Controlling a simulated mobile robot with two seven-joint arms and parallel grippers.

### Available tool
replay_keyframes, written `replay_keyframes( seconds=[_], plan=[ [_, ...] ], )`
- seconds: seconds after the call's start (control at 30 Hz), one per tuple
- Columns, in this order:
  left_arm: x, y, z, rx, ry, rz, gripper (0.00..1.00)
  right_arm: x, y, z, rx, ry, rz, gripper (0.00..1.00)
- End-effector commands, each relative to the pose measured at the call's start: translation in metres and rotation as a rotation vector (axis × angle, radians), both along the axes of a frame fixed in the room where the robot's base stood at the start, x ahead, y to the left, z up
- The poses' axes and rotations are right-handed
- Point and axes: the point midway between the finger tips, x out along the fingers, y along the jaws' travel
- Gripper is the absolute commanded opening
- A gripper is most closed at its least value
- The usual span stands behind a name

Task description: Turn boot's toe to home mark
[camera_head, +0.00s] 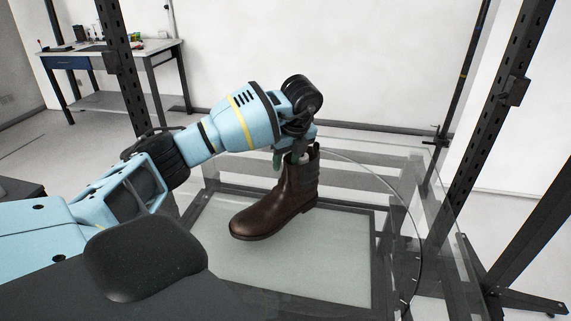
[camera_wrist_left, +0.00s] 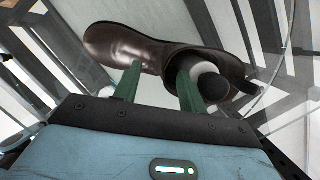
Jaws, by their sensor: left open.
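A dark brown ankle boot (camera_head: 277,204) stands upright on a clear round turntable (camera_head: 402,216). Its toe points to the lower left in the head view. My left gripper (camera_head: 286,159) is at the top of the boot's shaft, with its green fingers apart. In the left wrist view, the boot (camera_wrist_left: 122,45) lies beyond the fingers of my left gripper (camera_wrist_left: 160,68). One finger is over the boot's opening and the other is beside the shaft; contact cannot be told. A pale and dark round form shows in the opening. I cannot make out a home mark. My right gripper is not in view.
Dark metal posts (camera_head: 456,170) stand right of the turntable. A pale panel (camera_head: 330,262) lies under the clear disc. A workbench (camera_head: 110,52) with small items stands far back left. The disc around the boot's toe looks clear.

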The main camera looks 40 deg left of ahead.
Motion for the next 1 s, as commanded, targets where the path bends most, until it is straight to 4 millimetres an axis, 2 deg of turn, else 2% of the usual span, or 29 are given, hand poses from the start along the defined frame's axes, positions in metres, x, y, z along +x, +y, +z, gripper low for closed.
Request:
replay_keyframes(
  seconds=[0.03, 0.2, 0.4, 1.0],
  plan=[
    [0.0, -0.003, 0.011, -0.002, -0.006, -0.002, 0.41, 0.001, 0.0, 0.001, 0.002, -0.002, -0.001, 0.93],
    [-0.001, -0.01, 0.036, -0.001, -0.006, -0.001, 0.41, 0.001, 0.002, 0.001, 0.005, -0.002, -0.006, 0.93],
    [-0.003, -0.014, 0.052, 0.0, -0.004, 0.0, 0.41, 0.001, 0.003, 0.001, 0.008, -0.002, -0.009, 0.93],
    [-0.003, -0.015, 0.054, 0.0, -0.003, 0.0, 0.41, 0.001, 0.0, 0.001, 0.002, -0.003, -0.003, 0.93]
  ],
)
